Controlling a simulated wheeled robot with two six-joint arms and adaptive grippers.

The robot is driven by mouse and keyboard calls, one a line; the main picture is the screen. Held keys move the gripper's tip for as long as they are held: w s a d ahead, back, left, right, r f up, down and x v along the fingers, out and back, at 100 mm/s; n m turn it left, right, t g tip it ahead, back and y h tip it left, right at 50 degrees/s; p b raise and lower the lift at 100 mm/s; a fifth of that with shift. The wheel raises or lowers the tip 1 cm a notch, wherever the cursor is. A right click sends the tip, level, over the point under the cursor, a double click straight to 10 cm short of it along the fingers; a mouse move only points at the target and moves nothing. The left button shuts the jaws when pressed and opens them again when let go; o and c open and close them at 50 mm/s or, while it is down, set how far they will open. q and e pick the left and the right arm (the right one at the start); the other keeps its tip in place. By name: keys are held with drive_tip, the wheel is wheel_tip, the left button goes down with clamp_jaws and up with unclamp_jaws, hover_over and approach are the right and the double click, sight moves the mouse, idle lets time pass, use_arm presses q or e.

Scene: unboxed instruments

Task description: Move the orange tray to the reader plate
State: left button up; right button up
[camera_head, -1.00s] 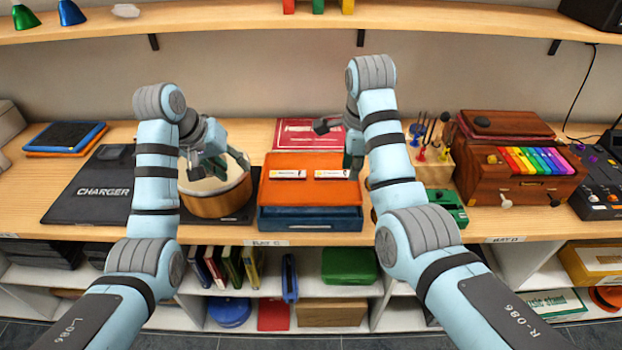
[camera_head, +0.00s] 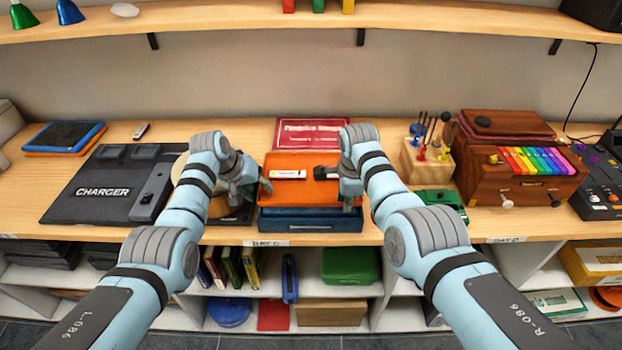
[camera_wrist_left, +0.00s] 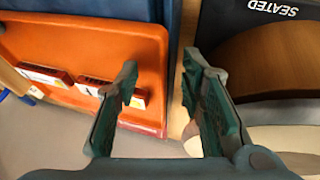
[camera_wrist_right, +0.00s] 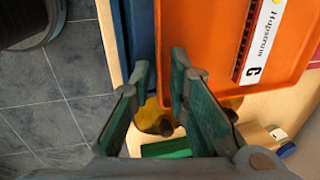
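The orange tray (camera_head: 300,194) lies flat on a blue tray or box (camera_head: 300,222) at the middle of the bench. Contact is unclear. I cannot tell which surface is the reader plate.
A black CHARGER mat (camera_head: 80,205) lies to the left. A dark plate marked SEATED (camera_wrist_left: 240,25) bears a drum (camera_head: 217,206). A red booklet (camera_head: 310,133) lies behind the tray. A tuning-fork block (camera_head: 426,160) and a wooden case (camera_head: 515,180) stand to the right.

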use_arm(q)
drive_tip(key=c, duration=0.3)
use_arm(e)
drive_tip(key=shift+s, duration=0.1)
drive_tip(key=c, duration=0.3)
use_arm(q)
clamp_jaws()
use_arm(e)
clamp_jaws()
use_arm(q)
drive_tip(key=shift+r, duration=0.1)
